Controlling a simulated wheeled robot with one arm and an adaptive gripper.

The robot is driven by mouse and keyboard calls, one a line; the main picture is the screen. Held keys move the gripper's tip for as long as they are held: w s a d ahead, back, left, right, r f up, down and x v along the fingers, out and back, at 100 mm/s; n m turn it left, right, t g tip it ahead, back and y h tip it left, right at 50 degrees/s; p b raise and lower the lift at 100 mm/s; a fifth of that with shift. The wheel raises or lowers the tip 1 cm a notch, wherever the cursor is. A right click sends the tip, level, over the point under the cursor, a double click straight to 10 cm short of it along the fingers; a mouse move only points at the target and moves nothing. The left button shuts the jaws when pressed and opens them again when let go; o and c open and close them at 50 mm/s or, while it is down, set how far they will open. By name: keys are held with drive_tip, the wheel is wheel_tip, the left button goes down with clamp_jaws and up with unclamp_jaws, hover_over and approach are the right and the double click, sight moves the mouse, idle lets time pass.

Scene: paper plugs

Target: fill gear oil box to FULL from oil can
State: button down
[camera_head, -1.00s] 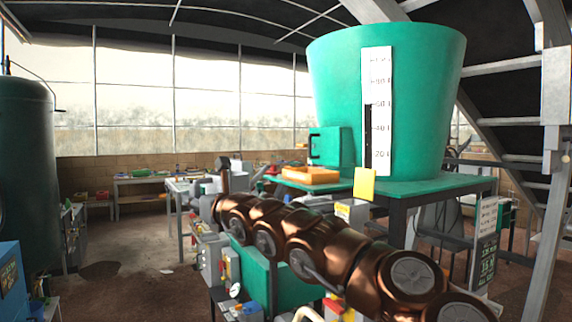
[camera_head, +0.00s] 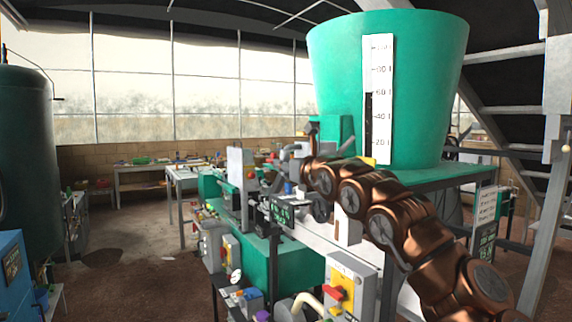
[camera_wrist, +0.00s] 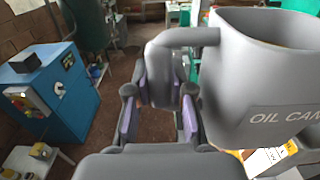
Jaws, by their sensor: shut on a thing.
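The oil can (camera_wrist: 262,85) is a large grey open-topped vessel labelled "OIL CAN", at the right of the wrist view. Its handle (camera_wrist: 185,38) reaches left between the purple-padded fingers of my gripper (camera_wrist: 158,100), which is shut on it. The can looks roughly upright; its contents are hidden behind its wall. In the head view my copper arm ends near the middle, in front of the large tank, and the can is not clearly distinguishable there. I cannot tell for certain which part is the gear oil box or see its FULL mark.
A green machine (camera_head: 285,265) with a yellow switch box (camera_head: 345,290) stands below the arm. A large green tank (camera_head: 425,95) with a level scale stands behind on a green table. A blue cabinet (camera_wrist: 48,95) is at left. Open floor (camera_head: 125,235) lies left of the machine.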

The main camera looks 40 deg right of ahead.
sight(285, 151)
wheel_tip(285, 151, down, 2)
drive_tip(key=shift+f+b, duration=0.2)
drive_tip(key=shift+b, duration=0.55)
drive_tip(key=shift+m, duration=0.9)
wheel_tip(285, 151, up, 4)
drive_tip(key=p, duration=0.4)
drive_tip(key=shift+a, duration=0.15)
drive_tip(key=shift+f, duration=0.2)
drive_tip(key=shift+a+r, duration=0.1)
drive_tip(key=shift+r, duration=0.05)
drive_tip(key=shift+a+r+m, duration=0.2)
drive_tip(key=shift+r+m, duration=0.1)
drive_tip(key=shift+r, duration=0.15)
drive_tip(key=shift+r, duration=0.45)
